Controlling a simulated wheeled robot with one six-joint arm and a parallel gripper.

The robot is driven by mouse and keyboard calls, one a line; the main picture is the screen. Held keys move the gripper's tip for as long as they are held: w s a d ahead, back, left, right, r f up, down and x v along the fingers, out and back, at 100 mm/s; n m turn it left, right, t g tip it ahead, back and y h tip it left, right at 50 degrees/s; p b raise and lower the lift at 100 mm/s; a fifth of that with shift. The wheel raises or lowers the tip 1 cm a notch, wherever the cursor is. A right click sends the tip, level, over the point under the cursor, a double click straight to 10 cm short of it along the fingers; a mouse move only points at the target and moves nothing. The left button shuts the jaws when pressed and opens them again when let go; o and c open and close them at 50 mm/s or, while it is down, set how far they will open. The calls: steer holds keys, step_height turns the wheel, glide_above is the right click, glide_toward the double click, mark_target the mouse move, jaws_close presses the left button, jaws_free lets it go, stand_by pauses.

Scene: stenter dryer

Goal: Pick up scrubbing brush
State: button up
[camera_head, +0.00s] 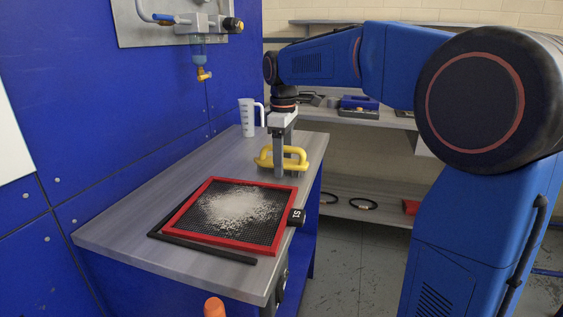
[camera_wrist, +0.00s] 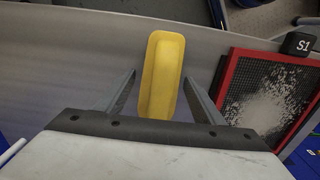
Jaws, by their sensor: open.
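The scrubbing brush (camera_head: 290,161) is yellow with a raised handle and lies on the grey worktop (camera_head: 150,208), beyond the red-framed screen. In the wrist view the yellow brush (camera_wrist: 161,75) points away from me, between the two fingers. My gripper (camera_head: 279,172) reaches down over the brush from above. In the wrist view my gripper (camera_wrist: 168,80) is open, with one finger on each side of the brush and a visible gap to each. I cannot tell how far the fingertips are above the worktop. The brush's bristles are hidden.
A red-framed mesh screen (camera_head: 182,219) with white lint and a black S1 tag (camera_head: 297,216) lies in front of the brush. A white measuring jug (camera_head: 247,117) stands behind, near the blue wall (camera_head: 90,90). An orange-topped object (camera_head: 214,307) is at the bottom.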

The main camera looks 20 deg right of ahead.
steer(key=shift+f, duration=0.2)
steer(key=c, duration=1.1)
step_height(320, 180, up, 10)
